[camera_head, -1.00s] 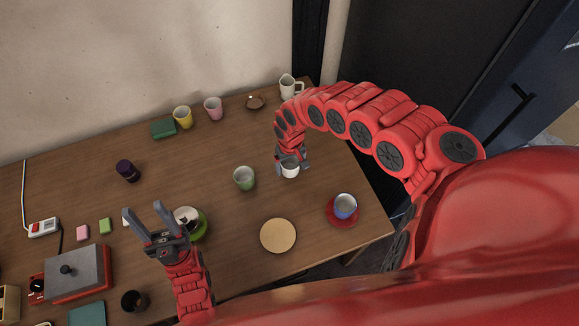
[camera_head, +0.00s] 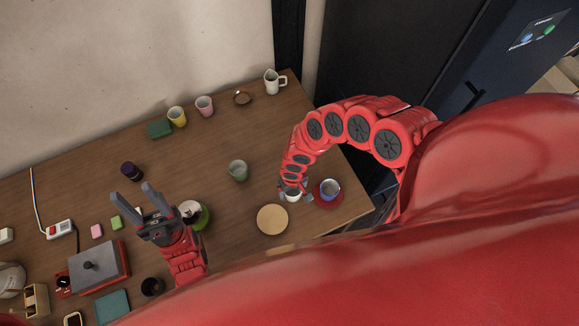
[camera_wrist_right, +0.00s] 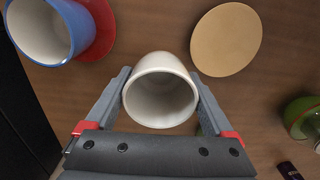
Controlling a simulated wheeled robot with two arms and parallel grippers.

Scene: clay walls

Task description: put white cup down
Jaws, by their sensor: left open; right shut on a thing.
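The white cup (camera_wrist_right: 160,92) is between the fingers of my right gripper (camera_wrist_right: 161,100), which is shut on it. Its open, empty mouth faces the right wrist camera. In the head view the cup (camera_head: 292,197) is mostly hidden under my right gripper (camera_head: 294,190), between the round tan board and the red saucer. I cannot tell whether the cup touches the table. My left gripper (camera_head: 133,200) is open and empty at the left, close to a white cup with dark contents (camera_head: 190,209) on a green saucer (camera_head: 203,217).
The tan board (camera_head: 272,220) is bare. A blue cup (camera_head: 330,187) stands on the red saucer (camera_head: 322,200) near the right table edge. A green cup (camera_head: 238,170) is left of my right arm. Yellow (camera_head: 177,116) and pink (camera_head: 204,105) cups stand at the back. Mid-table has free room.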

